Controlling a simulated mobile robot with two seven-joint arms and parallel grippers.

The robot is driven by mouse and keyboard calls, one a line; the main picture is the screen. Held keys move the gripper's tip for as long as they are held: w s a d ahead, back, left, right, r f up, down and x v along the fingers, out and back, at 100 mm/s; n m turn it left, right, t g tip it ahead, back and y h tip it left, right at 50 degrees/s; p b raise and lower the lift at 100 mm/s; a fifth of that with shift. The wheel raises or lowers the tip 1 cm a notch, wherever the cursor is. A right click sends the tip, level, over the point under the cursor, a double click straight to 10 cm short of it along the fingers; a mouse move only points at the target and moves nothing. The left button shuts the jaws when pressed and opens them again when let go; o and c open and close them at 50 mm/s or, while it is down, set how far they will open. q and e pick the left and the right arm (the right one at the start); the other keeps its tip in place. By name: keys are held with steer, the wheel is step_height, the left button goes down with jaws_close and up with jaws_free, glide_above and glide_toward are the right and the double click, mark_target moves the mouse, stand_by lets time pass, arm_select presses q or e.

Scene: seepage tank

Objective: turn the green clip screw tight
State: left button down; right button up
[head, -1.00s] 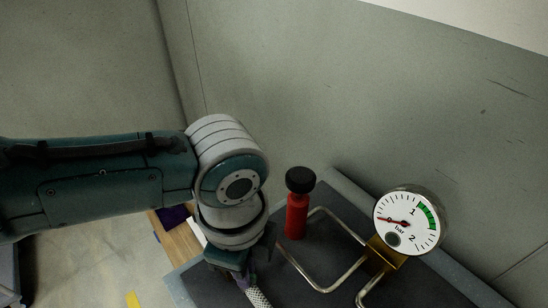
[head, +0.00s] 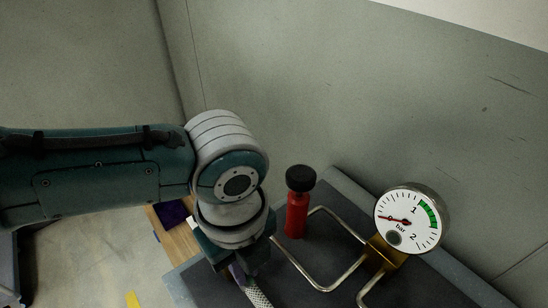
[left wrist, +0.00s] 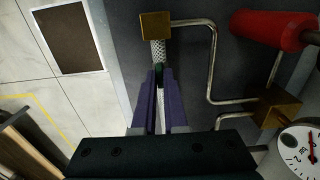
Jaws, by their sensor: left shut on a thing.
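My left gripper (left wrist: 160,72) points along a braided hose (left wrist: 158,52), its purple fingers close together on either side of it. A small dark green bit, the clip screw (left wrist: 159,69), shows between the fingertips, mostly hidden by them. The hose runs up to a brass block (left wrist: 155,26). In the head view my left gripper (head: 238,274) is low over the dark panel, and the hose (head: 259,296) comes out beside it. The screw is hidden there. My right gripper is not in view.
A red cylinder with a black knob (head: 298,213) stands close right of my left wrist. Bent metal pipes (head: 325,287) lead to a brass fitting and a round gauge (head: 409,219), needle left. A grey wall (head: 330,100) rises behind. Tiled floor lies left.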

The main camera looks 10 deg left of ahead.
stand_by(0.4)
arm_select(q)
steer(key=c, duration=1)
jaws_free()
steer(key=shift+o, duration=0.2)
steer(key=shift+r, duration=0.5)
step_height(320, 180, up, 9)
steer(key=p, duration=0.1)
